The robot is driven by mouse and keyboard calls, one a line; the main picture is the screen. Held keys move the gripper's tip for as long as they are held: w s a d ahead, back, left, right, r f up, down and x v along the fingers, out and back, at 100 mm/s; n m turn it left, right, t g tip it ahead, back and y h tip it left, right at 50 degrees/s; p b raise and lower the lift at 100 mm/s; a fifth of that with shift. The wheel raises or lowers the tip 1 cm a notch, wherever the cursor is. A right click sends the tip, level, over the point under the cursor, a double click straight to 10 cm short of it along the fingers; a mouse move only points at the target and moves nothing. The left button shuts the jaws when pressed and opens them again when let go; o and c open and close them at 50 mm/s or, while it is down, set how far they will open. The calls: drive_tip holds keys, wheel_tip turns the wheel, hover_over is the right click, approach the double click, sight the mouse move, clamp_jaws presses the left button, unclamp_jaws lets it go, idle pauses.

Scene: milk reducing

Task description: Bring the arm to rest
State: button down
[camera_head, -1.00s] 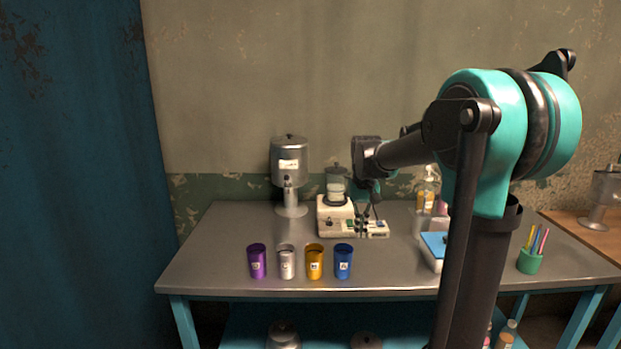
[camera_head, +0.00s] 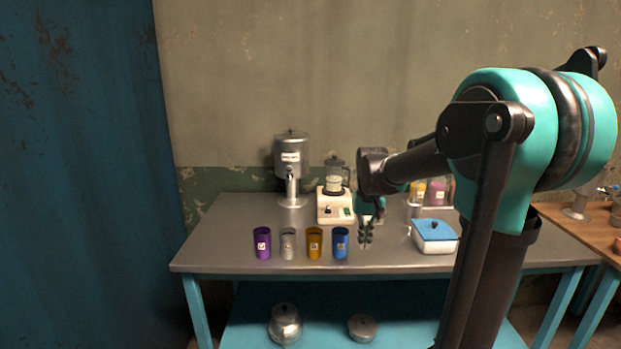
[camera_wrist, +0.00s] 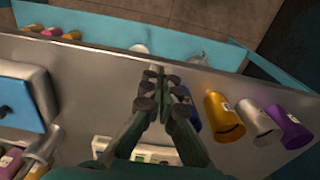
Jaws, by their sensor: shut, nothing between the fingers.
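My gripper (camera_head: 365,241) hangs over the table, just right of the blue cup (camera_head: 340,243) in the head view. In the wrist view, my gripper (camera_wrist: 158,72) has its fingers together with nothing between them. The blue cup is partly hidden behind a finger there. My arm reaches in from the right and hides part of the table's right side.
A yellow cup (camera_head: 314,242), a silver cup (camera_head: 288,243) and a purple cup (camera_head: 262,243) stand in a row on the metal table (camera_head: 225,225). Behind them are a white blender (camera_head: 334,205) and a metal dispenser (camera_head: 291,160). A blue-lidded box (camera_head: 434,232) stands right.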

drive_tip(key=s+d+f+t, duration=0.1)
drive_tip(key=s+f, duration=0.6)
drive_tip(key=s, duration=0.2)
drive_tip(key=s+d+f+t, duration=0.2)
drive_tip(key=s+f, duration=0.5)
drive_tip(key=s, duration=0.3)
drive_tip(key=shift+s+t, duration=0.15)
drive_tip(key=shift+t, duration=0.15)
drive_tip(key=shift+d, duration=0.1)
